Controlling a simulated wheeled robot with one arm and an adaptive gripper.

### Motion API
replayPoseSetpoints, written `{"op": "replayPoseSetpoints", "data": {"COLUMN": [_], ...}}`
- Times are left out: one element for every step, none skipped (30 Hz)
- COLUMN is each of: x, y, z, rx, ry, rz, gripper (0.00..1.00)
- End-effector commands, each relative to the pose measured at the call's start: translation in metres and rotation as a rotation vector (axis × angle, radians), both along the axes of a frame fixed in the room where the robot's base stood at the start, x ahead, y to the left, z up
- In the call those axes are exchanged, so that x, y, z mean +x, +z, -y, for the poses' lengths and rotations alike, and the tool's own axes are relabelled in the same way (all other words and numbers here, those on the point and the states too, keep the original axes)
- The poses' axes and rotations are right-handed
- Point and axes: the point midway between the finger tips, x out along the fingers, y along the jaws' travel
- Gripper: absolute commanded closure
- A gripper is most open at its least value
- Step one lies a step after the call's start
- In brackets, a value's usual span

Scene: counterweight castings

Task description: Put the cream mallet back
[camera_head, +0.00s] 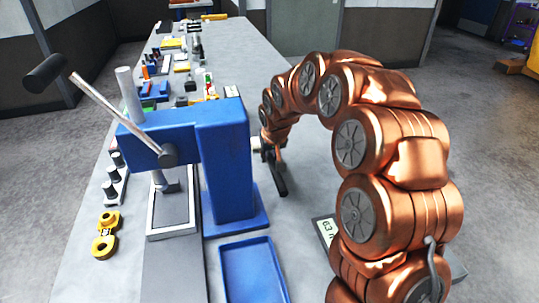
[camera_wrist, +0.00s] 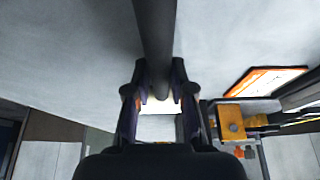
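The cream mallet has a dark handle (camera_head: 281,180) and a pale cream head (camera_head: 256,143). In the head view, it is at my gripper (camera_head: 270,155), just right of the blue press, with the handle pointing towards the viewer. In the wrist view, the dark handle (camera_wrist: 155,40) runs down between the two fingers of my gripper (camera_wrist: 160,97), which close on it from both sides. The cream head (camera_wrist: 157,127) shows beyond, between the fingers, partly hidden by the gripper body. Whether the mallet touches the bench is hard to tell.
A blue lever press (camera_head: 222,165) stands close left of my gripper. A blue tray (camera_head: 254,270) and a display reading 63 (camera_head: 326,228) are nearer. A yellow part (camera_head: 106,235) lies at left. Several small items line the bench's far left; its right side (camera_head: 245,60) is clear.

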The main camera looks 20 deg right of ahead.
Motion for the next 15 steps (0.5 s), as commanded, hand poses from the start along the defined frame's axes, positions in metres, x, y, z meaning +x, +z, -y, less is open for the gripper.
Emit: {"op": "replayPoseSetpoints", "data": {"x": [0.0005, 0.0004, 0.0002, 0.0003, 0.0002, 0.0001, 0.0001, 0.0000, -0.0001, -0.0001, -0.0001, -0.0001, -0.0001, -0.0002, -0.0003], "y": [0.0006, 0.0006, 0.0004, 0.0003, 0.0003, 0.0000, 0.0000, 0.0000, -0.0002, -0.0002, -0.0002, -0.0002, -0.0002, 0.0005, 0.0002], "z": [0.0000, 0.0000, 0.0000, 0.0000, 0.0000, 0.0000, -0.0001, 0.0000, -0.0001, -0.0001, -0.0001, -0.0001, 0.0000, -0.0001, -0.0001], "rx": [0.000, 0.000, 0.000, 0.000, 0.000, 0.000, 0.000, 0.000, 0.000, 0.000, 0.000, 0.000, 0.000, 0.000, 0.000], "ry": [0.000, 0.000, 0.000, 0.000, 0.000, 0.000, 0.000, 0.000, 0.000, 0.000, 0.000, 0.000, 0.000, 0.000, 0.000], "rz": [0.002, 0.002, 0.001, 0.001, 0.001, 0.000, 0.000, 0.000, -0.001, -0.001, -0.001, -0.001, -0.001, -0.001, -0.001], "gripper": [0.73, 0.70, 0.66, 0.63, 0.59, 0.55, 0.52, 0.52, 0.52, 0.52, 0.52, 0.52, 0.52, 0.52, 0.52]}}
